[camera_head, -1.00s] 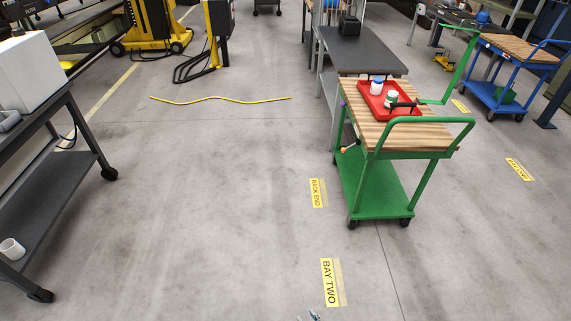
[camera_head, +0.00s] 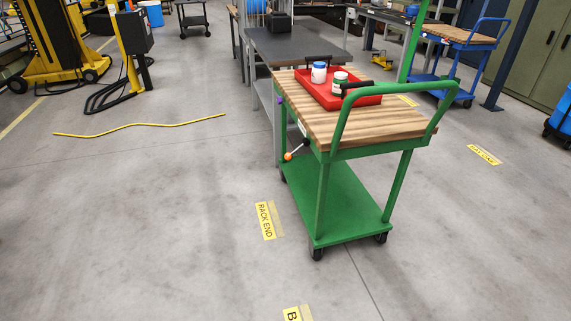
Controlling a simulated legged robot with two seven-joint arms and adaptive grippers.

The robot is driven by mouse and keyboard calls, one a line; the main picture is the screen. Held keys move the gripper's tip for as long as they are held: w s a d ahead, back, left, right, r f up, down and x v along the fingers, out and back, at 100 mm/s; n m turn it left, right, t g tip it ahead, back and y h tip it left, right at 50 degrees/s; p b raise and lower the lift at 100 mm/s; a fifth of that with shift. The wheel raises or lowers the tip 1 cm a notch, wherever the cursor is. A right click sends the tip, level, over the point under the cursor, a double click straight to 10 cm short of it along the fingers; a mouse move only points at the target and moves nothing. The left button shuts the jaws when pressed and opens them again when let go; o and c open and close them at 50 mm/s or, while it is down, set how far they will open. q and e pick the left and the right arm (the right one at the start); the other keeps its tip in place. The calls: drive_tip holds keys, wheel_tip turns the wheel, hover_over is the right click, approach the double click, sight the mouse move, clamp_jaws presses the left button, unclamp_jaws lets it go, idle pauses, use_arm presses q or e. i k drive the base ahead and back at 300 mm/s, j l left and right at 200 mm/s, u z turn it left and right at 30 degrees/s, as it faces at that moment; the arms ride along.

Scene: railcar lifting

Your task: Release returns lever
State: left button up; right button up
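A green cart (camera_head: 340,200) with a wooden top stands right of the middle. A lever with an orange knob (camera_head: 288,156) sticks out from its left side, just below the top. I take this as the returns lever, though no label on it can be read. Neither of my grippers shows in the head view.
A dark grey table (camera_head: 293,45) stands behind the cart. A yellow cable (camera_head: 140,124) lies on the floor at left. A blue cart (camera_head: 466,45) stands at back right. The floor left of the green cart is clear, with a "RACK END" floor label (camera_head: 265,221).

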sight(306, 142)
drive_tip(key=i+u, duration=0.1)
drive_tip(key=i, duration=0.4)
drive_tip(key=i+l+u, duration=0.1)
drive_tip(key=i, duration=0.45)
drive_tip(key=i+l+u, duration=0.15)
drive_tip(key=i, duration=0.35)
drive_tip(key=i+l+u, duration=0.1)
drive_tip(key=i, duration=0.4)
